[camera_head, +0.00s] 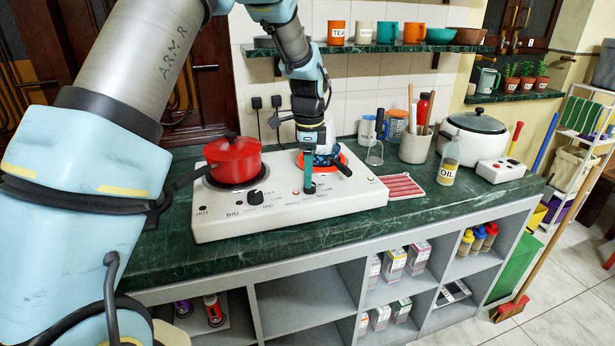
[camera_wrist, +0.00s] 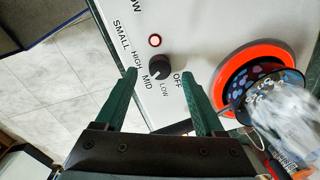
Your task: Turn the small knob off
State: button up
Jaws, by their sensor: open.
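The small knob (camera_wrist: 160,67) is black and round, on the white stove panel below a red indicator light. The labels SMALL, HIGH, MID, LOW and OFF curve around it. Its pale pointer seems to face MID. My gripper (camera_wrist: 160,75) is open, with one green finger on each side of the knob. I cannot tell whether the fingers touch it. In the head view my gripper (camera_head: 308,186) points down at the front of the white stove (camera_head: 345,200) and hides the small knob.
A patterned dark pot (camera_wrist: 268,95) with white steam sits on the glowing red burner (camera_wrist: 228,75), close to my right finger. A red pot (camera_head: 233,160) stands on the left burner, behind the big knob (camera_head: 256,197). A shelf of mugs (camera_head: 375,48) hangs above.

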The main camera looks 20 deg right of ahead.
jog(key=shift+f+p, duration=0.3)
jog(key=shift+f, duration=1.25)
jog(key=shift+d, duration=0.1)
grip_shut()
